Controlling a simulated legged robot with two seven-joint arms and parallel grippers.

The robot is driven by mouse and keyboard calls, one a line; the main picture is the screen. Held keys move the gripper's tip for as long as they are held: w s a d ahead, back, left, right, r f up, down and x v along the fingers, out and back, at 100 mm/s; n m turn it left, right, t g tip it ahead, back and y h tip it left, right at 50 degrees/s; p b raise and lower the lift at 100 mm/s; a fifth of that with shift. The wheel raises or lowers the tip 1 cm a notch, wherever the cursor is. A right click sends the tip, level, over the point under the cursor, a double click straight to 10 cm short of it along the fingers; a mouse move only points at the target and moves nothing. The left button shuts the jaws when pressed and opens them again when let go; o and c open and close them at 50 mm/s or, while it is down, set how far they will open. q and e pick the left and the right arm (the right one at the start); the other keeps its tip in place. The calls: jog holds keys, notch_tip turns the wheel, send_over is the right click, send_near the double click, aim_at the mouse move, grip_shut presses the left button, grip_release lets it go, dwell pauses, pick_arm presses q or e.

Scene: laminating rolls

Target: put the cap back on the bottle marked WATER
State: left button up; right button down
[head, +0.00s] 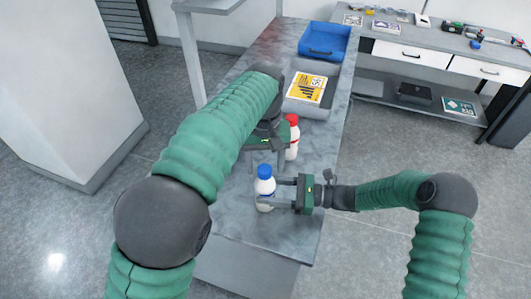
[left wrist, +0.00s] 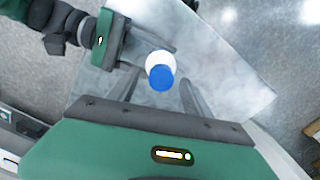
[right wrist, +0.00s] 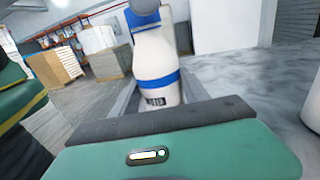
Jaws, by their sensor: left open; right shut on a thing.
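A white bottle (head: 264,188) stands upright near the table's front end, with a blue cap (head: 264,171) at its top. My right gripper (head: 268,193) is shut on this bottle from the right. In the right wrist view the bottle (right wrist: 157,68) shows a blue band and a small dark label too blurred to read. My left gripper (head: 265,158) points down over the bottle. In the left wrist view the blue cap (left wrist: 160,77) lies between its open fingers, apart from both. Whether the cap is fully seated cannot be told.
A white bottle with a red cap (head: 292,120) stands just behind, close to my left gripper. Farther back are a grey tray (head: 318,113) with a yellow-labelled item and a blue bin (head: 325,40). The table's front right corner (head: 300,240) is clear.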

jog(key=shift+c, duration=2.4)
grip_release()
pick_arm(q)
notch_tip(320, 180, up, 11)
jog(key=shift+w, duration=0.1)
pick_arm(e)
jog(key=shift+d, duration=0.1)
pick_arm(q)
jog(key=shift+f+b, duration=0.8)
jog(key=shift+b, duration=0.1)
pick_arm(e)
jog(key=d, duration=0.5)
jog(key=s+d, duration=0.1)
jog(key=d, duration=1)
jog(key=shift+s+d+f, duration=0.1)
jog(key=shift+s+d, duration=0.25)
jog(key=shift+s, duration=0.05)
